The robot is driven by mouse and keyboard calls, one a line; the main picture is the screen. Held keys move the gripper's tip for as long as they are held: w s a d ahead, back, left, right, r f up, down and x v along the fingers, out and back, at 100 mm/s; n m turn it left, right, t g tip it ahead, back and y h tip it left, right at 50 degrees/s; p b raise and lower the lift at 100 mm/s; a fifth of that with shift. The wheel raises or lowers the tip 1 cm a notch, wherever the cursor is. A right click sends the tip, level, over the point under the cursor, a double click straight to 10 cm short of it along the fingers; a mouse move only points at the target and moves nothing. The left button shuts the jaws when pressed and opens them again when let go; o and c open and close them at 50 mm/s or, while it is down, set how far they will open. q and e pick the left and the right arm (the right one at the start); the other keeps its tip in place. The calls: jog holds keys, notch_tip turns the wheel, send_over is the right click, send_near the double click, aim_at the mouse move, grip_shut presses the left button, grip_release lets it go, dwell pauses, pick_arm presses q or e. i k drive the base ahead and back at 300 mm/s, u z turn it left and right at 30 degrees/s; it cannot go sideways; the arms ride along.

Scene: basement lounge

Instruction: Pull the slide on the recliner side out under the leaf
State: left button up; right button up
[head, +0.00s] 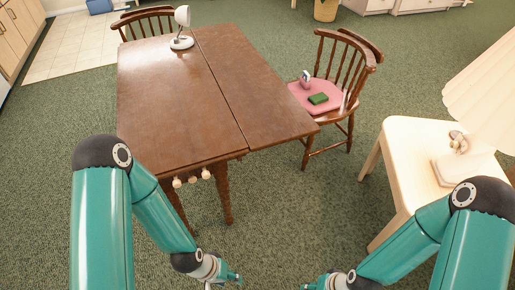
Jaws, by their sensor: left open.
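A brown wooden drop-leaf table (165,75) stands ahead of me. Its leaf (250,85) on the right side is up and level with the top. Several pale round knobs (192,180) show under the near end of the table; I cannot tell which belongs to a slide. No slide shows clearly under the leaf, and the recliner is not in view. My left gripper (230,281) is open and empty at the bottom edge, low in front of the table and apart from it. My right gripper (307,286) is cut off by the bottom edge.
A wooden chair (345,62) with a pink cushion stands right of the leaf, holding a green item (318,98) and a small metallic object (305,78). A cream side table (405,150) with a lamp is at right. A white lamp (182,30) stands on the table. Green carpet is clear between.

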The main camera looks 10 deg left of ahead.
aim_at(205, 175)
jog(key=u, duration=1.05)
jog(key=k, duration=0.75)
jog(key=z, duration=0.5)
jog(key=i, duration=1)
jog(key=z, duration=0.1)
